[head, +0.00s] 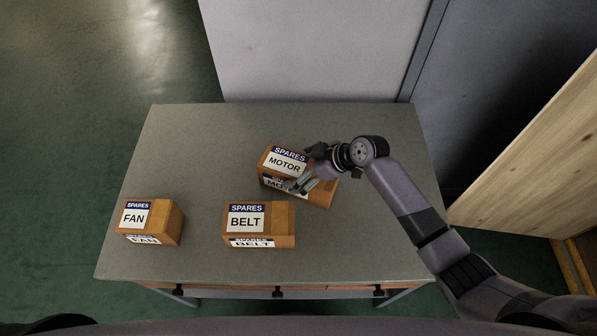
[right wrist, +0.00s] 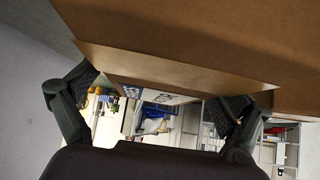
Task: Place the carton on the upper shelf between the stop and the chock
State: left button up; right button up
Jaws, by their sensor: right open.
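Three brown cartons stand on a grey table. The MOTOR carton (head: 286,160) is at the back, turned at an angle. The BELT carton (head: 246,222) is front middle and the FAN carton (head: 136,218) is at the left. My right gripper (head: 308,168) is open at the MOTOR carton, with its fingers spread to either side of it. In the right wrist view, the carton's brown surface (right wrist: 190,62) fills the top, between and above the open fingers (right wrist: 160,98). Finger contact cannot be told. The upper shelf, stop and chock are not in view. My left gripper is not in view.
The grey table top (head: 190,140) is clear at the back left and the front right. A pale panel (head: 310,50) stands behind the table. A wooden panel (head: 535,150) stands at the right, beyond my right arm.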

jog(key=shift+w+a+f, duration=0.1)
jog(key=shift+a+f, duration=0.05)
jog(key=shift+f, duration=0.05)
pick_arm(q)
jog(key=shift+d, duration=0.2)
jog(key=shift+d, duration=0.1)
pick_arm(e)
jog(key=shift+c, duration=0.3)
jog(key=shift+c, duration=0.6)
jog(key=c, duration=1.8)
jog(key=shift+w+r, duration=0.15)
jog(key=shift+r, duration=0.1)
jog(key=shift+c, duration=0.3)
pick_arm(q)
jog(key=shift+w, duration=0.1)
